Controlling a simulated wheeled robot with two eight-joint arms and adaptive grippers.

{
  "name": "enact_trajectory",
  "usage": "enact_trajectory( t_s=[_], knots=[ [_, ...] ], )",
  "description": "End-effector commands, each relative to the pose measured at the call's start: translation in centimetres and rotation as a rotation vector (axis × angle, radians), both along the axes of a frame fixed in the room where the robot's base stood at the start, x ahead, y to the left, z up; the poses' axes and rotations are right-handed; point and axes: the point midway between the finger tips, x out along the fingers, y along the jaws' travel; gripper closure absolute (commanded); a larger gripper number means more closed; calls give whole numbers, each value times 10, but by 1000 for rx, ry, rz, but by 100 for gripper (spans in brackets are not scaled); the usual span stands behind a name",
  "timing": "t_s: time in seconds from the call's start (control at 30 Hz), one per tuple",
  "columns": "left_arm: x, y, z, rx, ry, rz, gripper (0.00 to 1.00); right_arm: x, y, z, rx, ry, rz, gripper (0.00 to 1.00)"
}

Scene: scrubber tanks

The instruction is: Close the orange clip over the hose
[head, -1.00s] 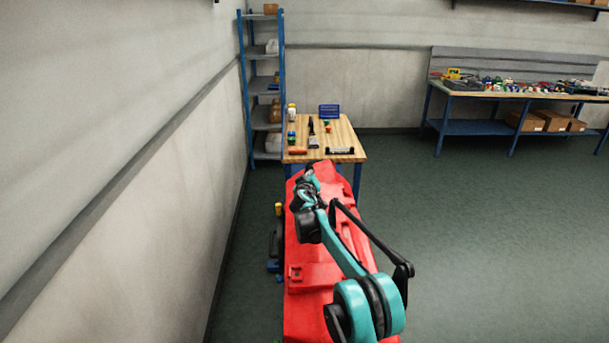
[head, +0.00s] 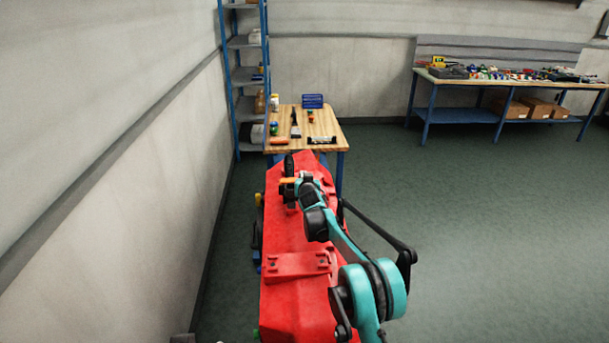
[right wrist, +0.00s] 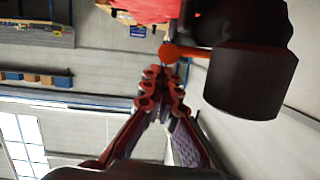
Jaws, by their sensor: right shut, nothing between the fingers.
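The orange clip (head: 289,181) is a small bar on the red tank (head: 297,235) in the head view. A black hose end (head: 288,163) stands just behind it. In the right wrist view the orange clip (right wrist: 184,51) has a rounded end and reaches left from the thick black hose (right wrist: 250,78). I cannot tell whether the clip is latched. My right gripper (head: 292,192) is at the clip; its fingertips (right wrist: 163,74) are shut and empty, close beside the clip's rounded end. I cannot tell whether they touch it. My left gripper is not in view.
A wooden table (head: 330,128) with small tools stands beyond the tank. A blue shelf rack (head: 240,80) is behind it against the wall. A long workbench (head: 500,85) is at the back right. The floor right of the tank is clear.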

Motion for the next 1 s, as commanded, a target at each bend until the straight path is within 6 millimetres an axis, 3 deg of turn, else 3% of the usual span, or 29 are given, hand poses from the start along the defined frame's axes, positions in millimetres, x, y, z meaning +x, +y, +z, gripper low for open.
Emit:
enact_trajectory(
  t_s=[0.77, 1.0],
  knots=[
    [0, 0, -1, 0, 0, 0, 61, -2, 1, -4, -3, 0, 0, 100],
    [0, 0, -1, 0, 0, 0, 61, -30, 0, 4, -4, 0, 1, 100]
  ],
)
